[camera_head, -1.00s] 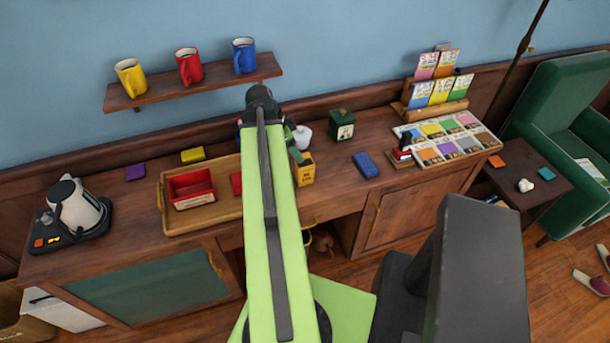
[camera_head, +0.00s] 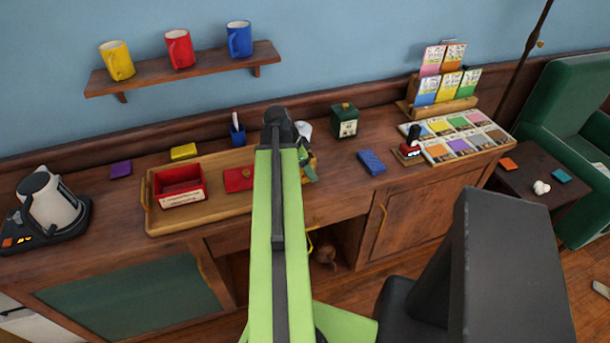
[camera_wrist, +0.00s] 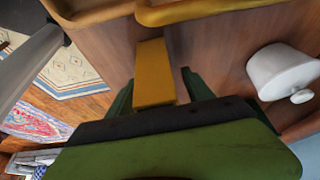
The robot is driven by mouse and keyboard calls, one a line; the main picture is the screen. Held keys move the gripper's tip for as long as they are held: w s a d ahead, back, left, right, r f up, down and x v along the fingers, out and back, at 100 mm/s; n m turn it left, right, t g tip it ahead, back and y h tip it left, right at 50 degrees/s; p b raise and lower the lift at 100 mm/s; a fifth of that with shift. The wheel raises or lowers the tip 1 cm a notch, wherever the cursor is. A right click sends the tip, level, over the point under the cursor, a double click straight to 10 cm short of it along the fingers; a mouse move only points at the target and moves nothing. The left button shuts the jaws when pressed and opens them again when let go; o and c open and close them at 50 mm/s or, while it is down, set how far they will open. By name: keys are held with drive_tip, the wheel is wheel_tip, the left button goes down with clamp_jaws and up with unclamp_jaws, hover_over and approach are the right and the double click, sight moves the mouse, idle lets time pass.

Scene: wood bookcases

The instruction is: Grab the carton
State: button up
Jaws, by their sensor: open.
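In the wrist view the carton (camera_wrist: 154,72) is a yellow box standing between the two green fingers of my gripper (camera_wrist: 158,80). The fingers are apart, one on each side of it. The left finger looks close to its side, and a gap shows on the right. In the head view my gripper (camera_head: 307,166) is over the wooden sideboard, just right of the tray, and my arm hides most of the carton.
A white lidded pot (camera_wrist: 283,72) stands close to the right of the carton in the wrist view. A wooden tray (camera_head: 160,222) holds a red box (camera_head: 180,187). A green tin (camera_head: 344,121) and a blue block (camera_head: 371,162) stand to the right.

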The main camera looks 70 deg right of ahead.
clamp_jaws()
idle(0.4)
